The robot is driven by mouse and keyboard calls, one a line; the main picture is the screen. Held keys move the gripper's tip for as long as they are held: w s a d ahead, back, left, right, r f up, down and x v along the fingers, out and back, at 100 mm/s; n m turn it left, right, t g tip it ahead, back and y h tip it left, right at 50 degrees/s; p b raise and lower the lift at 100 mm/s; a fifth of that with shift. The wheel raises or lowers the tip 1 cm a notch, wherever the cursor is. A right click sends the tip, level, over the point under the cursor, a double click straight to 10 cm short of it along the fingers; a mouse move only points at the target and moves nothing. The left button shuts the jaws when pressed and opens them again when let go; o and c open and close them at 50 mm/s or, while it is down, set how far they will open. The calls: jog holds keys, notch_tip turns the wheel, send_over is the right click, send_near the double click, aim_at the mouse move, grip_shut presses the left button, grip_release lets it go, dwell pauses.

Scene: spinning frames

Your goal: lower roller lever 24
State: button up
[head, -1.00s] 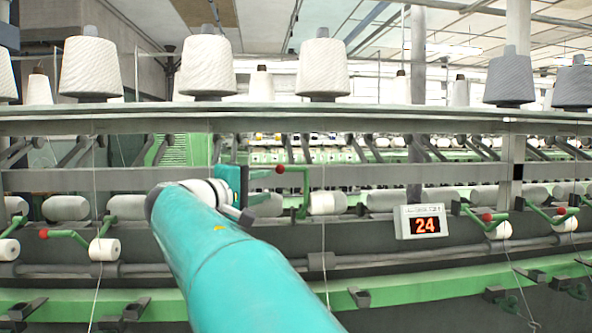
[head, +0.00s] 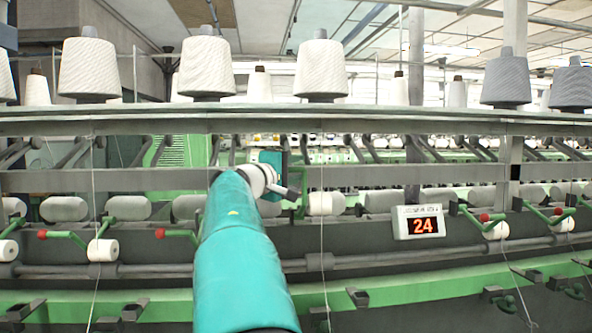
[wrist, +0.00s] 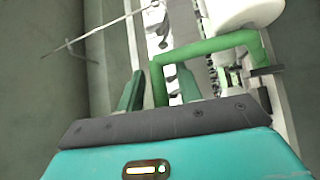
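A green roller lever (wrist: 208,46) shows in the wrist view, bent, with one arm reaching down between my fingers. My gripper (wrist: 160,82) is open, with one dark green finger on each side of that arm. I cannot tell whether either finger touches it. In the head view my gripper (head: 283,180) is in front of the raised lever and hides most of it, including its red knob. A white roller (wrist: 246,12) is at the top of the wrist view.
Other levers with red knobs stand along the machine: one left of my arm (head: 178,234), one farther left (head: 66,235) and two at the right. A grey rail (head: 440,177) runs across above the rollers. Yarn cones (head: 322,68) stand on the shelf above.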

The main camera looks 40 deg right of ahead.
jog(key=shift+d, duration=0.25)
jog(key=shift+c, duration=0.4)
grip_shut()
